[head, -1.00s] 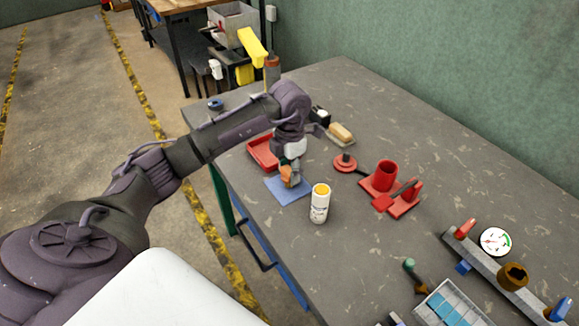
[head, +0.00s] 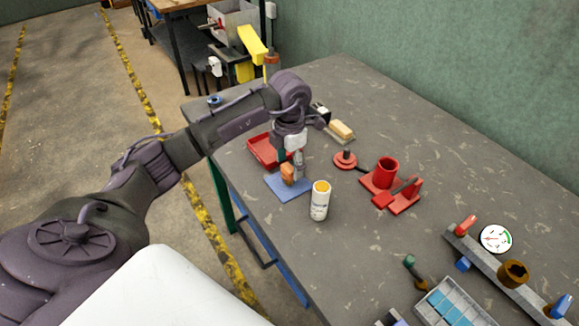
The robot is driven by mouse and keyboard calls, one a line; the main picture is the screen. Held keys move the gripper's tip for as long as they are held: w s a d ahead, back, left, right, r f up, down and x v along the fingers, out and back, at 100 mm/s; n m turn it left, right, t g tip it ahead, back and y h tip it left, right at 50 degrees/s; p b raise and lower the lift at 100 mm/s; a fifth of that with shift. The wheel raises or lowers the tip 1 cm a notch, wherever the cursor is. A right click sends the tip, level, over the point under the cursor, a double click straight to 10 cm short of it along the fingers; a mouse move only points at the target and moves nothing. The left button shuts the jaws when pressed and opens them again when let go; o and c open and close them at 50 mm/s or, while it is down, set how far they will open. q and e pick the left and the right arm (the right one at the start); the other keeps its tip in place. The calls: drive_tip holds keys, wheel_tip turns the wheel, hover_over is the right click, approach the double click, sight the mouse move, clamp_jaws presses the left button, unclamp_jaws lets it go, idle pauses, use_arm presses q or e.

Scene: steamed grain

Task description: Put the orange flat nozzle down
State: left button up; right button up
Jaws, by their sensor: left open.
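The orange flat nozzle (head: 287,172) is on the blue mat (head: 294,191), near the mat's back edge. My left gripper (head: 293,167) points down right at the nozzle and is open. One finger shows just to the right of the nozzle; whether it touches the nozzle I cannot tell. My right gripper is not in view.
A white bottle with a yellow-orange top (head: 320,202) stands close in front of the mat. A red tray (head: 262,152) lies behind it. A red stand with a cup (head: 385,173), a brush (head: 341,131) and a dial gauge (head: 495,238) are to the right.

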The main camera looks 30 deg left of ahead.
sight(289, 167)
use_arm(q)
wheel_tip(289, 167, up, 11)
drive_tip(key=b, duration=0.1)
drive_tip(key=shift+f, duration=0.15)
idle(0.5)
